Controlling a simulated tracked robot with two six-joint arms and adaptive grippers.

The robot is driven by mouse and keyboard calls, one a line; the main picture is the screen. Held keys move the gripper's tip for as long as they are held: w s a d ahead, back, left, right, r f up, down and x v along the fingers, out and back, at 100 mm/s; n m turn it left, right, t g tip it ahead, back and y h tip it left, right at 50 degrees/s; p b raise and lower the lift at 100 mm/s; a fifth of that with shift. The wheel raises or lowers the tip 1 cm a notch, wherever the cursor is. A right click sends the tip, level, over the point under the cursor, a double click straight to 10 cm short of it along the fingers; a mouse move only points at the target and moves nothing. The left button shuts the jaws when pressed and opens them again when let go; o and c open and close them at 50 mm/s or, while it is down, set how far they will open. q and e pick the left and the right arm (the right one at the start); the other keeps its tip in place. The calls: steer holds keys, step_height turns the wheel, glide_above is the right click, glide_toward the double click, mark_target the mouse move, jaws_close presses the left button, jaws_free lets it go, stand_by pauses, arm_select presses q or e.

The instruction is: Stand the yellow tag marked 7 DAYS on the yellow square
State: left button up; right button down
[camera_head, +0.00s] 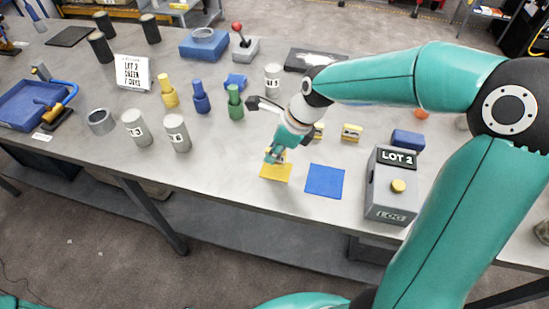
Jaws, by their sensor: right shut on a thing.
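The yellow square (276,173) lies flat near the table's front edge, left of a blue square. My right gripper (273,157) points down right at the back edge of the yellow square. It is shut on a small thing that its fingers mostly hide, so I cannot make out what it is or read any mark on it. Two small yellow tags, one partly behind my wrist (319,131) and one to its right (351,132), stand on the table. Their print is too small to read. My left gripper is not in view.
The blue square (324,181) is bare. Green (235,103), blue and yellow pegs and grey cylinders (176,134) stand to the left. A white sign (133,73) stands farther back. The front left table is clear.

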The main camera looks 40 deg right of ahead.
steer(key=shift+f, duration=1.6)
steer(key=shift+f, duration=0.15)
steer(key=c, duration=1.1)
jaws_free()
steer(key=shift+c, duration=0.2)
steer(key=shift+r, duration=0.2)
steer(key=v, duration=1.2)
steer(key=shift+w, duration=0.1)
